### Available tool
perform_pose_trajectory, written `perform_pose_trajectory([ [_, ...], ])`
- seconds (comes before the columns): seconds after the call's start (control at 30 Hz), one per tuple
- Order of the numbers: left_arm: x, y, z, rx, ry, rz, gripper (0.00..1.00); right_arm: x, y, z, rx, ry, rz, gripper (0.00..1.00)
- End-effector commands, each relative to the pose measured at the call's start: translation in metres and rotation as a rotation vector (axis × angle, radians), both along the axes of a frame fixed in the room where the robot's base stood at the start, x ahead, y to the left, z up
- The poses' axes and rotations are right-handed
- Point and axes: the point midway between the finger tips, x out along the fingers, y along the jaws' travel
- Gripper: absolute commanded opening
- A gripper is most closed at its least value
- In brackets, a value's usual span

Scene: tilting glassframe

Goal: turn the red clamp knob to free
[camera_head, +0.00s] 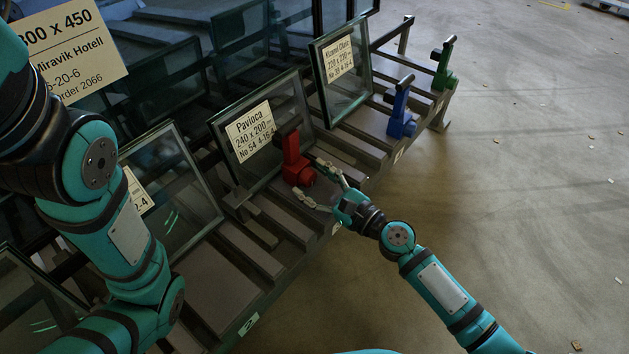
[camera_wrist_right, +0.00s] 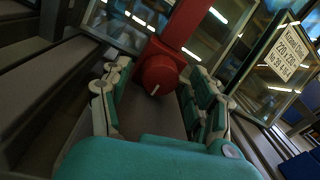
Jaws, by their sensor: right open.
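The red clamp (camera_head: 291,155) stands at the rack's front edge, by the glass frame labelled Pavioca (camera_head: 262,135). Its round red knob (camera_head: 306,177) faces my right gripper (camera_head: 309,180). That gripper is open, with one finger on either side of the knob in the head view. In the right wrist view the knob (camera_wrist_right: 159,74) lies ahead, between the two fingertips, and shows a short white mark on its lower face. I cannot tell whether the fingers touch it. My left arm crosses the left side of the head view, but its gripper is out of view.
A blue clamp (camera_head: 401,108) and a green clamp (camera_head: 444,63) stand farther along the rack. The slatted rack (camera_head: 262,262) extends toward the lower left. Open concrete floor (camera_head: 530,200) lies to the right.

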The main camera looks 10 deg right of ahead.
Motion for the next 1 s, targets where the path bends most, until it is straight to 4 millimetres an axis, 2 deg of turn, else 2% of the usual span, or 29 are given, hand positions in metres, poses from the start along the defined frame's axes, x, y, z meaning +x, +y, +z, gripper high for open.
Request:
perform_pose_trajectory([
  [0.03, 0.0, 0.0, 0.0, 0.0, 0.0, 0.0, 0.4, 0.0, 0.0, 0.0, 0.0, 0.0, 0.0, 0.6],
  [0.4, 0.0, 0.0, 0.0, 0.0, 0.001, 0.0, 0.4, 0.0, 0.0, 0.0, 0.0, 0.0, 0.0, 0.11],
  [0.47, 0.0, 0.0, 0.0, 0.0, 0.001, 0.0, 0.4, 0.0, 0.0, 0.0, 0.0, 0.0, 0.0, 0.06],
  [0.67, 0.0, 0.0, -0.01, 0.0, 0.001, 0.001, 0.4, -0.001, 0.0, -0.003, -0.076, -0.078, -0.001, 0.06],
  [0.9, 0.001, 0.0, -0.008, -0.001, 0.003, 0.001, 0.4, 0.0, 0.0, -0.001, -0.089, -0.089, 0.0, 0.06],
  [0.93, 0.001, 0.0, -0.008, -0.001, 0.003, 0.001, 0.4, 0.0, 0.0, -0.001, -0.089, -0.089, 0.0, 0.4],
  [1.0, 0.001, 0.0, -0.008, -0.001, 0.003, 0.001, 0.4, 0.0, 0.0, -0.001, -0.088, -0.088, 0.0, 0.5],
])
